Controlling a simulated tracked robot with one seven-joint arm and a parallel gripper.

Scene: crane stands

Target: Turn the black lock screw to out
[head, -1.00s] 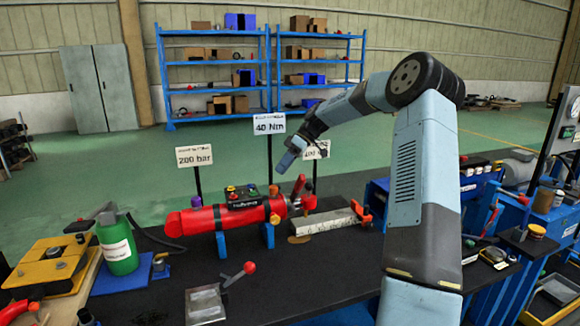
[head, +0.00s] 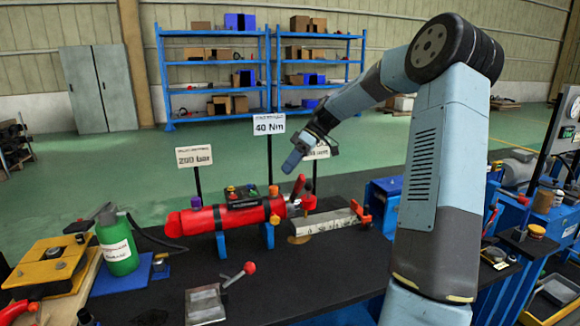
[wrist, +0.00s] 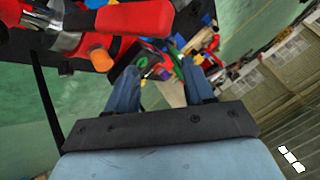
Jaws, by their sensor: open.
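The red cylinder (head: 205,219) lies across blue stands on the black bench, with a black panel of small knobs (head: 243,196) and an orange cap (head: 273,190) on it.
Signs on posts, such as the 40 Nm sign (head: 269,124), stand behind the cylinder close to my gripper. A red lever (head: 298,186) rises at its right end, beside a grey block (head: 330,222). A green bottle (head: 118,245) stands left; the front bench is partly clear.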

